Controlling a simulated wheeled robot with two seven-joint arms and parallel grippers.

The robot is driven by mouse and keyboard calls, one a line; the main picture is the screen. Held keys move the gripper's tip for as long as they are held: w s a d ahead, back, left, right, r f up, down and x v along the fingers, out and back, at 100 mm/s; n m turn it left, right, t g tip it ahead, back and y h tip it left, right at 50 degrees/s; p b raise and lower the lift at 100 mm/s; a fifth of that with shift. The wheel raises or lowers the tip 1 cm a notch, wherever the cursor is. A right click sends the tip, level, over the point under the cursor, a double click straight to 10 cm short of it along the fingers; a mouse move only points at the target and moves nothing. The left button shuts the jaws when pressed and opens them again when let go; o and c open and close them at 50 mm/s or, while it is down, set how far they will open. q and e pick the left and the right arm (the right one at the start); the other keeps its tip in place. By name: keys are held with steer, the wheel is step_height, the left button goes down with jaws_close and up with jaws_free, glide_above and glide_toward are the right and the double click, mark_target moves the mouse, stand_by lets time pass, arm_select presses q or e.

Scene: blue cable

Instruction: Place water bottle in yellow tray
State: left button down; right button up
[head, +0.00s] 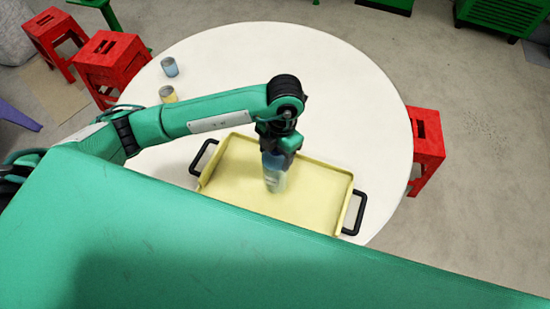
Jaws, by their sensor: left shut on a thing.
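The yellow tray (312,190) with black side handles lies on the round white table. My left gripper (276,158) is over the tray and shut on the water bottle (274,178). The bottle is bluish and clear, close to upright, and its lower end is over the tray's inside. I cannot tell whether the bottle touches the tray floor. The gripper hides the bottle's upper part. The tray's near edge is partly hidden by my green body. My right gripper does not show.
On the round white table (350,80) stand a blue can (169,67) and a yellow can (168,94) at the left, behind my left arm. Red stools (113,62) stand at the left, and another red stool (427,142) at the right. The table's far right is clear.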

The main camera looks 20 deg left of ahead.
arm_select(q)
step_height(320, 180, down, 4)
steer(key=shift+r+p, duration=0.15)
steer(key=shift+p, duration=0.4)
steer(key=shift+f, duration=0.3)
steer(key=shift+c, duration=1.5)
jaws_free()
